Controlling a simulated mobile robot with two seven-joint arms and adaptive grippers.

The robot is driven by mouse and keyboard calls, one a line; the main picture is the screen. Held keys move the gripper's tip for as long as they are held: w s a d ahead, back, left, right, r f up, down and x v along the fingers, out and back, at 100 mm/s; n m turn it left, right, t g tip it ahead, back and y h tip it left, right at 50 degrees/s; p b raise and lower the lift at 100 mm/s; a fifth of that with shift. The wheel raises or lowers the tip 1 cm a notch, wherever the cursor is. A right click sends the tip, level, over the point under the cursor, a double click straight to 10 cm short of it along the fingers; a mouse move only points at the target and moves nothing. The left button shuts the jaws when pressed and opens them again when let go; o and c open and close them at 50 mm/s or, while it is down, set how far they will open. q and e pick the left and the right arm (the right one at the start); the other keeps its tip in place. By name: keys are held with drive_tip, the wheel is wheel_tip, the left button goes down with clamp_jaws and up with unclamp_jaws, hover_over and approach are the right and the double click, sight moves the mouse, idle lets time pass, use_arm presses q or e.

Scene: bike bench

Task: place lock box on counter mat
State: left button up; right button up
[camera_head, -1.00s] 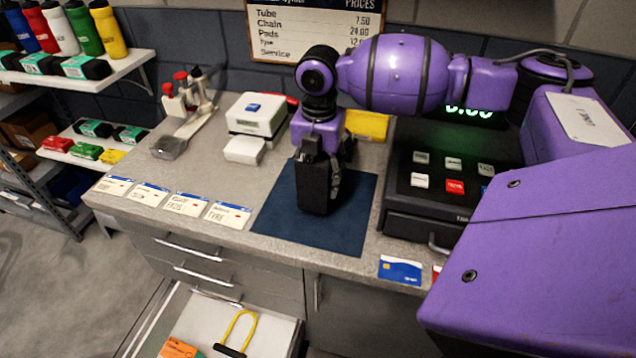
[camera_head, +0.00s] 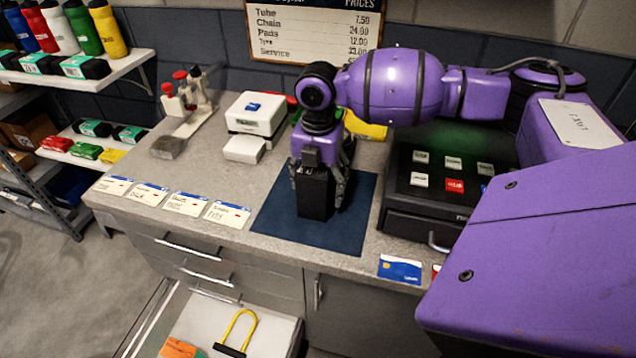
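The black lock box (camera_head: 316,196) stands upright on the dark blue counter mat (camera_head: 345,230), towards the mat's middle. My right gripper (camera_head: 318,184) reaches down over the box from above, with one finger on each side of it. The fingers look spread, with the left one now showing beside the box. The top of the box is partly hidden by the gripper. My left gripper is not in view.
A cash register (camera_head: 445,205) stands right of the mat, with a blue card (camera_head: 400,269) in front. Price cards (camera_head: 228,213) line the counter's left front edge. A white box (camera_head: 256,113) stands behind. An open drawer (camera_head: 205,318) below holds a yellow U-lock (camera_head: 238,330).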

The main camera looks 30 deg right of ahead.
wheel_tip(320, 180, up, 12)
drive_tip(key=shift+r, duration=0.15)
idle(0.3)
drive_tip(key=shift+s, duration=0.1)
idle(0.5)
